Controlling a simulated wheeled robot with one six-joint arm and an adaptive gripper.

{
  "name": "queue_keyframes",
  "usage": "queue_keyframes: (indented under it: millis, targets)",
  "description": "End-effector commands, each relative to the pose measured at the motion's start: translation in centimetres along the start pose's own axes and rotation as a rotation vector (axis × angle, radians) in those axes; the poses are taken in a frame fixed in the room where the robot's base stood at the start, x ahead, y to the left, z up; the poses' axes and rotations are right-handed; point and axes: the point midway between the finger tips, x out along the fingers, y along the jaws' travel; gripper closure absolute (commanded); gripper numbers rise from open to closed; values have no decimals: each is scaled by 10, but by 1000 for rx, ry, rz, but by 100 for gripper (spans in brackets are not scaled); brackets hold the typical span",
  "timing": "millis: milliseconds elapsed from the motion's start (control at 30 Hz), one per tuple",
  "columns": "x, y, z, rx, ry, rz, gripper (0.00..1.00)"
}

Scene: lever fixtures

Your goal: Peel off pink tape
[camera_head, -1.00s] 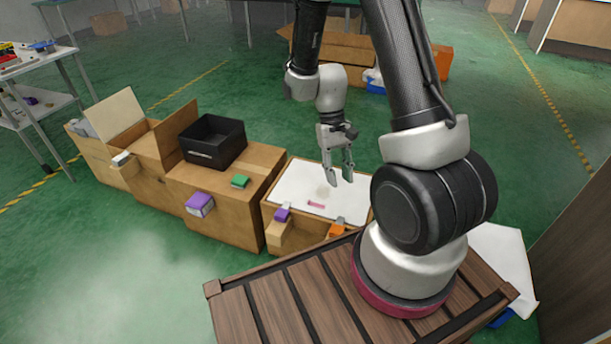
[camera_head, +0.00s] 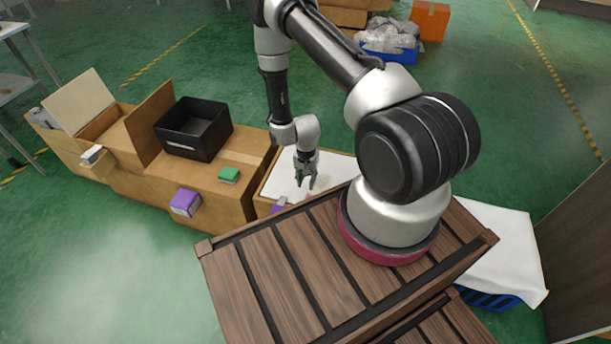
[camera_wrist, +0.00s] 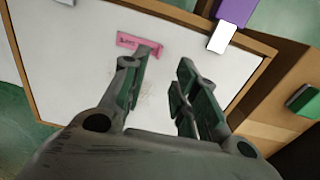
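The pink tape (camera_wrist: 139,44) is a short strip with dark marks, lying on a white board (camera_wrist: 75,85) with a brown wooden rim. In the wrist view it is beyond the tip of my gripper's left finger, which overlaps its lower edge; I cannot tell if they touch. My gripper (camera_wrist: 158,75) is open, with an empty gap between its fingers. In the head view my gripper (camera_head: 306,184) points down over the white board (camera_head: 336,166). There the tape is mostly hidden by the gripper and the wooden platform edge.
A purple block (camera_wrist: 236,12) stands at the board's rim. A cardboard box (camera_head: 240,160) on the left carries a black bin (camera_head: 193,128), a green block (camera_head: 229,174) and a purple box (camera_head: 185,202). A slatted wooden platform (camera_head: 262,268) fills the front. Green floor is free at lower left.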

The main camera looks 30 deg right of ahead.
Motion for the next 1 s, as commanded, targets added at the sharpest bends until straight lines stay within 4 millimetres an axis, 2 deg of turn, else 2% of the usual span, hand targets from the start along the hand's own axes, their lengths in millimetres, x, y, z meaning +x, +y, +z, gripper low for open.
queue_keyframes:
  millis: [500, 633, 867, 900, 1000]
  targets:
    - [68, 1, 1, 11, -3, 3, 71]
    - [76, 1, 1, 11, -2, 2, 71]
    - [77, 1, 1, 11, -3, 2, 71]
    - [77, 1, 1, 11, -3, 2, 72]
    - [76, 1, 1, 11, -3, 2, 91]
